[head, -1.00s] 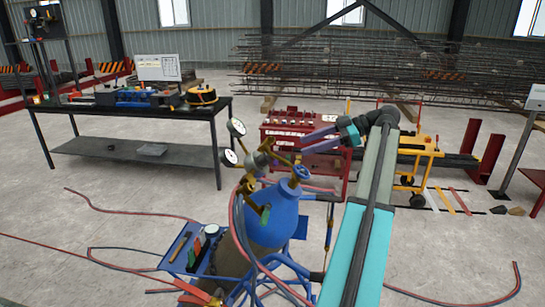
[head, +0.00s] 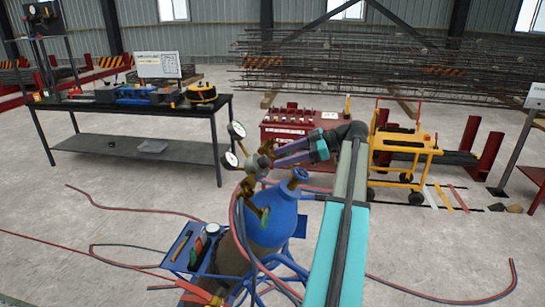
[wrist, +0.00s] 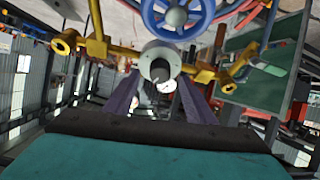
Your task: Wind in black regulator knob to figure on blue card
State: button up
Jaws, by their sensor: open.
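The regulator (head: 265,158) sits on top of the blue gas cylinder (head: 272,215), with two white-faced gauges (head: 236,130) on its left. In the wrist view its round grey body faces me, with the black knob (wrist: 160,71) at its centre. Brass fittings reach out to both sides. My gripper (head: 280,154) comes in from the right, close to the regulator. In the wrist view my gripper (wrist: 159,95) is open, one purple finger on either side of the knob's line. I cannot tell whether they touch it. I cannot make out a blue card.
A blue handwheel (wrist: 177,14) is just above the regulator in the wrist view. Hoses hang by the cylinder and lie across the floor. A blue tool tray (head: 190,250) is at lower left. A workbench (head: 130,112), red cabinet (head: 290,124) and yellow cart (head: 405,150) stand behind.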

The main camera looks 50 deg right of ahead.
aim_at(269, 161)
jog(key=shift+p+x, duration=0.6)
jog(key=shift+x, duration=1.5)
jog(key=shift+c, duration=0.4)
jog(key=c, duration=1)
jog(key=shift+o, duration=0.2)
jog(key=shift+f, duration=0.1)
jog(key=shift+s+f+m+b, duration=0.1)
jog(key=shift+m+b, duration=0.4)
jog(key=shift+b, duration=0.15)
